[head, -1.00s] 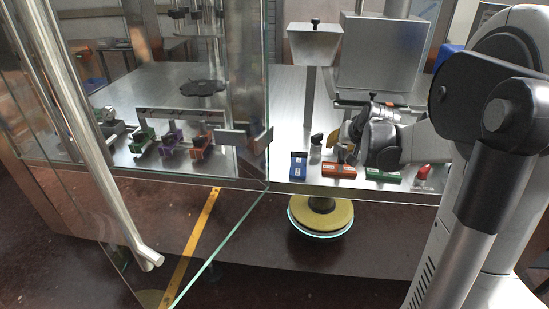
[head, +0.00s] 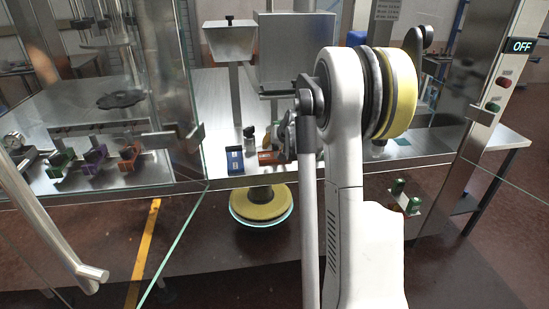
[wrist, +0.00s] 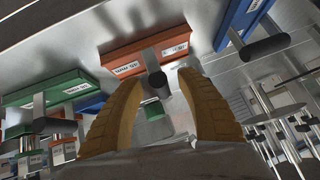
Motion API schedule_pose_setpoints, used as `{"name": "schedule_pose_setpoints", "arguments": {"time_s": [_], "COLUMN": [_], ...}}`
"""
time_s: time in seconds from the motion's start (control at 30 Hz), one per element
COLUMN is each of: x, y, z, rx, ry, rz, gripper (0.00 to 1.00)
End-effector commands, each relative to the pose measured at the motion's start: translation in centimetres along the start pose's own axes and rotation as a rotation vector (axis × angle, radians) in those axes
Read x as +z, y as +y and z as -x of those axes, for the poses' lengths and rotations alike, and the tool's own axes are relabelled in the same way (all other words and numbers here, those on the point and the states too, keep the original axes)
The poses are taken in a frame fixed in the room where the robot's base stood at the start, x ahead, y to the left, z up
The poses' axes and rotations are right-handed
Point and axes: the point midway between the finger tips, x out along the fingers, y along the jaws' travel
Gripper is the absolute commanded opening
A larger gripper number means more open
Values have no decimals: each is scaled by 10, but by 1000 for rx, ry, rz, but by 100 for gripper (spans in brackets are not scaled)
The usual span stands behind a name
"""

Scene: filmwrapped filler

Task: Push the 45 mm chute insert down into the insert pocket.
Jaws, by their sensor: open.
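In the wrist view my gripper (wrist: 161,77) is open, with its two tan fingers apart. An orange block (wrist: 120,58) with a white label and a dark round-ended stem lies ahead of the fingers; the stem shows between the fingertips, and I cannot tell whether they touch it. The orange block also shows in the head view (head: 267,158), beside a blue block (head: 234,161). In the wrist view the blue block (wrist: 238,18) is at upper right and a green block (wrist: 50,88) at left. Labels are too small to tell which is the 45 mm chute insert. I cannot identify the insert pocket.
A steel hopper (head: 231,42) on a post and a steel box (head: 292,50) stand behind the blocks. A glass guard (head: 100,150) covers the left side, with coloured blocks behind it. My arm hides much of the table's right part.

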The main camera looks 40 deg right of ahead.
Motion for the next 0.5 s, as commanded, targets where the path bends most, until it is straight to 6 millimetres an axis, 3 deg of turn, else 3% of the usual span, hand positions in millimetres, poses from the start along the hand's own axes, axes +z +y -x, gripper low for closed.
{"name": "schedule_pose_setpoints", "arguments": {"time_s": [0.27,0.4,0.5], "x": [0,0,0], "y": [0,0,0], "z": [-4,-4,-4], "rx": [0,0,0], "ry": [0,0,0], "rz": [0,0,0], "gripper": [45,4,0]}}
